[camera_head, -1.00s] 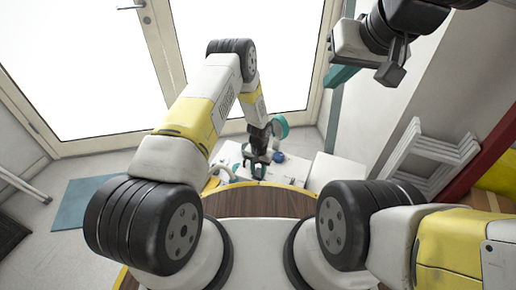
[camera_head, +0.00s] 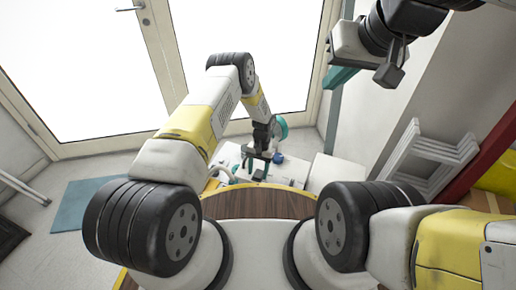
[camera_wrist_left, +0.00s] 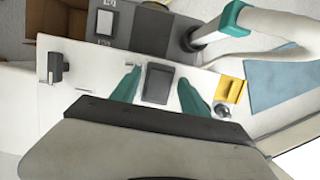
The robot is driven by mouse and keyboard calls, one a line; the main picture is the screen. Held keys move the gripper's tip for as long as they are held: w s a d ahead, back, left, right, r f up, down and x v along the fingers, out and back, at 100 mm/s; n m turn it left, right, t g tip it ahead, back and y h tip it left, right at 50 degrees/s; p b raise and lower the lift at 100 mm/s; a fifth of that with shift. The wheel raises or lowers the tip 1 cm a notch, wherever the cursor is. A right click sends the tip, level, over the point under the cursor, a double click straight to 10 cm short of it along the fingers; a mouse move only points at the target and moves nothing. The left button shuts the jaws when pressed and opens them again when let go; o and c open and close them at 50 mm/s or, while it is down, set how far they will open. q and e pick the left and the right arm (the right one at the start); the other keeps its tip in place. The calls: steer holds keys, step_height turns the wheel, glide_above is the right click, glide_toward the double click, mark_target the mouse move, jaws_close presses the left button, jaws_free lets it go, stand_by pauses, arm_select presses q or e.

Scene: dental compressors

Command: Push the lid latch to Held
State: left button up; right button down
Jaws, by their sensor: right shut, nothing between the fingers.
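The wrist view shows a white panel with a dark rectangular rocker (camera_wrist_left: 158,83) in a grey frame. My left gripper (camera_wrist_left: 159,74) has its two teal fingers apart, one on each side of this rocker; contact with the panel cannot be told. No readable label shows which part is the lid latch or its position. In the head view my left gripper (camera_head: 258,163) is over the white unit (camera_head: 229,157), which is small and partly hidden by the arm. My right gripper (camera_head: 390,74) is shut and empty, high at the upper right.
A white folded stool (camera_head: 430,150) stands at right.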

mark_target(260, 172)
arm_select(q)
steer(key=v, duration=0.7)
steer(key=shift+r, duration=0.4)
steer(key=shift+w, duration=0.1)
